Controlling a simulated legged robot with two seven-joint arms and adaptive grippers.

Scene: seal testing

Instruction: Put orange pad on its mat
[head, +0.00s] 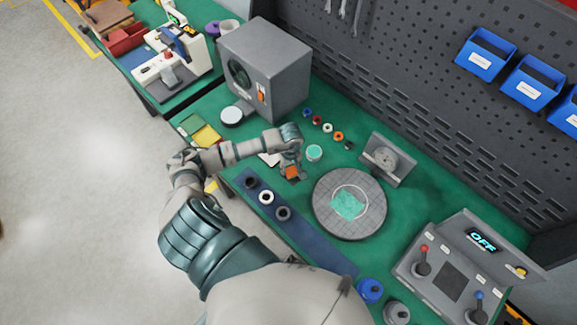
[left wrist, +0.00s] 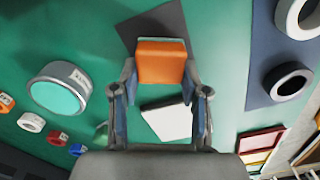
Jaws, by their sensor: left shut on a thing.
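The orange pad (head: 291,173) is a small flat square at the front part of the green bench. In the left wrist view the orange pad (left wrist: 162,62) lies between the fingertips of my left gripper (left wrist: 160,78), which is shut on it. In the head view my left gripper (head: 291,164) is above the bench, partly covering the pad. A dark grey square mat (left wrist: 150,28) shows beneath and beyond the pad, partly hidden by it. I cannot tell whether the pad touches the mat. A white square (left wrist: 168,122) lies on the bench below the gripper. My right gripper is not in view.
A teal-topped round container (head: 314,153) stands close to the gripper. A blue strip with black and white rings (head: 266,197) lies in front. A round grey plate (head: 350,226) with a teal pad is to the right. A grey machine (head: 265,65) stands behind.

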